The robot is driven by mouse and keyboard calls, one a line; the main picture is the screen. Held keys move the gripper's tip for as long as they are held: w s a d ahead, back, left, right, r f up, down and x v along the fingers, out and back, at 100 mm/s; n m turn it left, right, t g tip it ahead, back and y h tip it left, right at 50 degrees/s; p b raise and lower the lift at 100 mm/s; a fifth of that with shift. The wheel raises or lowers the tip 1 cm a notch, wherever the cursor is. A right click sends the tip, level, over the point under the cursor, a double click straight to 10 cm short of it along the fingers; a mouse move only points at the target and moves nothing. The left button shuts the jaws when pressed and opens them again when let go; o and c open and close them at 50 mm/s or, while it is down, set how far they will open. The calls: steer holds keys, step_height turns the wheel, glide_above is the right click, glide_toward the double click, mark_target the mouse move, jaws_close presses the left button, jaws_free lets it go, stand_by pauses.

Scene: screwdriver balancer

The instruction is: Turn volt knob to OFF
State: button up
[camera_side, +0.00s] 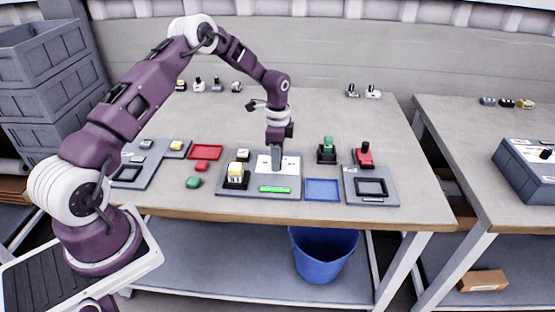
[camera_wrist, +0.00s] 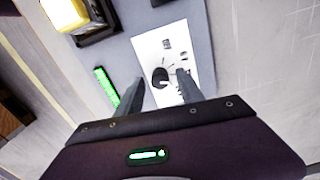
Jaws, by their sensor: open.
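The volt knob is a dark round knob (camera_wrist: 160,75) on a white panel (camera_side: 289,164) with printed marks around it. The panel lies on a grey board (camera_side: 230,191) at the middle of the table. My gripper (camera_wrist: 160,88) points down over the panel, its two fingers apart, with the knob between or just beyond the fingertips. In the side view my gripper (camera_side: 276,168) hides the knob. Whether the fingers touch the knob, and which mark it points to, I cannot tell.
A green lit strip (camera_side: 275,189) and a yellow-and-white block in a black holder (camera_side: 236,176) sit on the same board. A red tray (camera_side: 206,152) lies to the left, a blue tray (camera_side: 322,190) to the right. A green-topped device (camera_side: 327,150) stands behind the blue tray.

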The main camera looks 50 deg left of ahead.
steer(key=shift+f, duration=0.5)
jaws_close()
